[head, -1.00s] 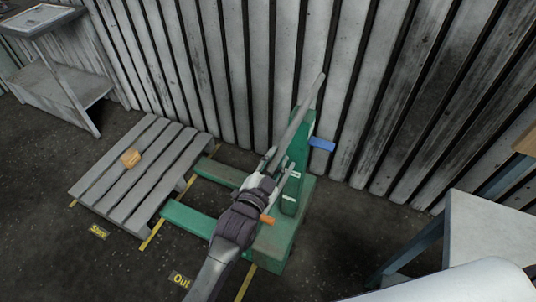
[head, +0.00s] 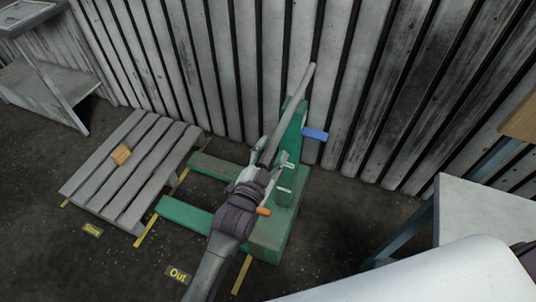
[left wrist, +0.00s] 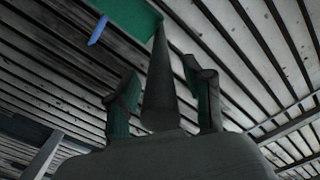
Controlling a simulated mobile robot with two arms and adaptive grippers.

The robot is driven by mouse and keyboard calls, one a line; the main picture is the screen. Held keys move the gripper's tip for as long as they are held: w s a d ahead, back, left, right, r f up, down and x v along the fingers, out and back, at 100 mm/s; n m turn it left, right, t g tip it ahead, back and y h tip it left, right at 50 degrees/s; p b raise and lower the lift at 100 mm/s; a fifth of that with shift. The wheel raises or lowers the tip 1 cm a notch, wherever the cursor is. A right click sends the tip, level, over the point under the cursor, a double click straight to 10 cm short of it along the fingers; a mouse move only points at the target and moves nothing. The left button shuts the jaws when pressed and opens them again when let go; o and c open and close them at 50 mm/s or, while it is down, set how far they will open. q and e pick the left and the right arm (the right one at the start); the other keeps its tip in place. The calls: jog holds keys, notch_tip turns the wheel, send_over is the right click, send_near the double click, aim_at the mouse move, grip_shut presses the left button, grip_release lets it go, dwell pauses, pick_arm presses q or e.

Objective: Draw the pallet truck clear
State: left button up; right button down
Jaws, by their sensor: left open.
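The green pallet truck (head: 268,236) stands near the wall, its two forks (head: 185,215) pointing left toward the grey slatted pallet (head: 130,175). Its fork tips lie close to the pallet's right edge; I cannot tell if they reach under it. The grey tiller bar (head: 291,110) leans up and right from the truck. My left gripper (head: 273,155) is open at the lower part of the bar. In the left wrist view the bar (left wrist: 160,88) runs between the open fingers; contact is unclear. My right gripper is out of view.
A blue tab (head: 315,134) and an orange peg (head: 263,211) stick out at the truck. A brown block (head: 121,154) lies on the pallet. Yellow floor labels read "Store" (head: 91,229) and "Out" (head: 178,274). A grey table (head: 485,215) stands at right.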

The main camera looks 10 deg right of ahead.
pick_arm(q)
jog(key=v, duration=1.2)
jog(key=s+a+f+n+g+y, duration=0.25)
jog(key=a+f, duration=0.25)
jog(key=f, duration=0.7)
jog(key=s+a+f+n+g+y, duration=0.25)
jog(key=a+f, duration=0.25)
jog(key=f, duration=0.6)
jog(key=s+a+f+n+g+y, duration=0.1)
jog(key=s+a+f+g+y, duration=0.3)
jog(key=f, duration=0.8)
jog(key=s+a+f+n+g, duration=0.1)
jog(key=s+a+f+n, duration=0.1)
jog(key=s+a+f, duration=0.3)
jog(key=s+a+f+n+g+y, duration=0.1)
jog(key=s+a+f, duration=0.4)
jog(key=s, duration=0.6)
jog(key=s+a+f+n+g, duration=0.2)
jog(key=s+a+f, duration=0.3)
jog(key=s, duration=0.4)
jog(key=shift+n+g+y, duration=0.3)
jog(key=shift+f, duration=0.15)
